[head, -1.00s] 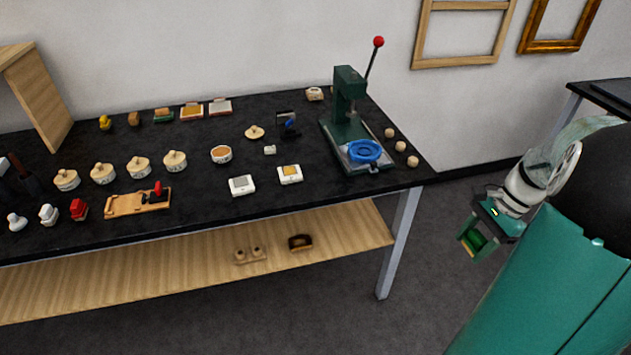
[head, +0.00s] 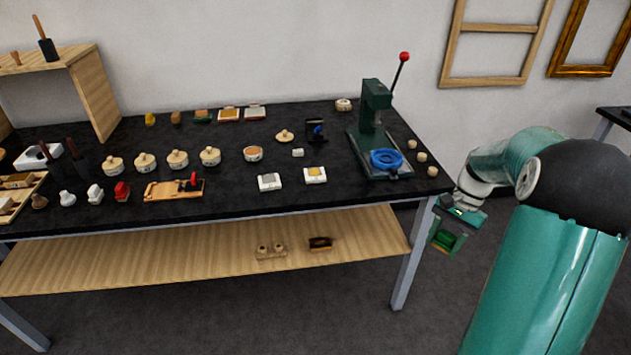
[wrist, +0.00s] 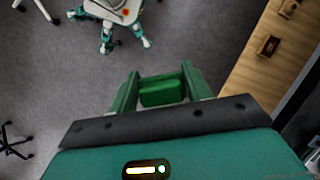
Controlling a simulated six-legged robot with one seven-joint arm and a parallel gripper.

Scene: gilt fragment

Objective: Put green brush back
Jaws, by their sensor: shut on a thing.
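My gripper (head: 447,233) hangs at the right end of the table, beside the table leg and below the tabletop. It is shut on a green block-like thing, which I take to be the green brush (wrist: 162,92). In the wrist view the brush sits between the two green fingers (wrist: 161,88), clear of any surface. In the head view the brush is small and partly hidden by the gripper.
The black table (head: 340,204) carries lidded pots, stamps and a green press (head: 375,130) with a blue ring at its right end. The wooden lower shelf (head: 180,262) holds a two-knobbed block (head: 271,250) and a dark brown thing (head: 320,243). Grey floor is free before the table.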

